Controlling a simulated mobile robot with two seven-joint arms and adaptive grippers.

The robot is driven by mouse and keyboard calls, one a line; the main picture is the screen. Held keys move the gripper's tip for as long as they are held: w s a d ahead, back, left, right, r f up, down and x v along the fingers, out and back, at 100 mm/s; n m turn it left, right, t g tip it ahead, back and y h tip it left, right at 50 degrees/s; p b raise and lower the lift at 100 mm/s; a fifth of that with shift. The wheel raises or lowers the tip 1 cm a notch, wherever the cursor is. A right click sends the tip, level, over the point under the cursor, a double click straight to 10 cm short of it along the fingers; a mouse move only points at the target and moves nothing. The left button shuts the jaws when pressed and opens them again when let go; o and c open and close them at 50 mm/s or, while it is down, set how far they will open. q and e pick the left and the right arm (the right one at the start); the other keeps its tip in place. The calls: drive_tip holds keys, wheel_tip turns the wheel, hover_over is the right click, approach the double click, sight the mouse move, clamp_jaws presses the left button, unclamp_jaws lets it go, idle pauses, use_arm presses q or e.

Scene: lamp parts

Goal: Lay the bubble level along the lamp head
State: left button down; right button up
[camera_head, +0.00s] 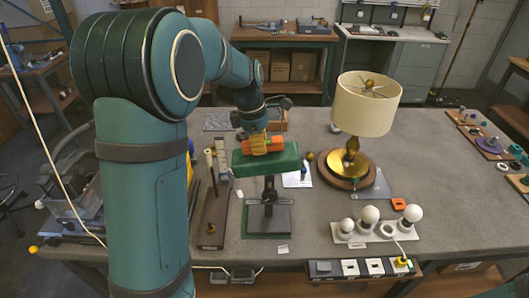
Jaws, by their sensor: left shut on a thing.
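The bubble level (264,146) appears to be the short orange bar across the top of the green lamp head (266,163). It lies roughly along the head and looks in contact with it, though a small gap cannot be ruled out. The lamp head sits level on a dark stand (268,206) on the grey workbench. My left gripper (257,133) is above the head, pointing down, shut on the level. Its fingertips are small and partly hidden. My right gripper is not in view.
A brass lamp with a cream shade (367,103) stands right of the lamp head. White bulbs (369,215) stand on a strip in front of it. A brown wooden piece with an upright post (211,221) is at the left. Bare bench (440,165) lies at the right.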

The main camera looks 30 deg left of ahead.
use_arm(q)
drive_tip(key=shift+d+f+p, duration=0.1)
drive_tip(key=shift+f+p, duration=0.2)
drive_tip(key=shift+f, duration=0.25)
idle(1.2)
drive_tip(key=c, duration=0.7)
unclamp_jaws()
drive_tip(key=shift+c, duration=0.2)
wheel_tip(320, 180, up, 12)
drive_tip(key=s+a, duration=0.1)
drive_tip(key=shift+a, duration=0.35)
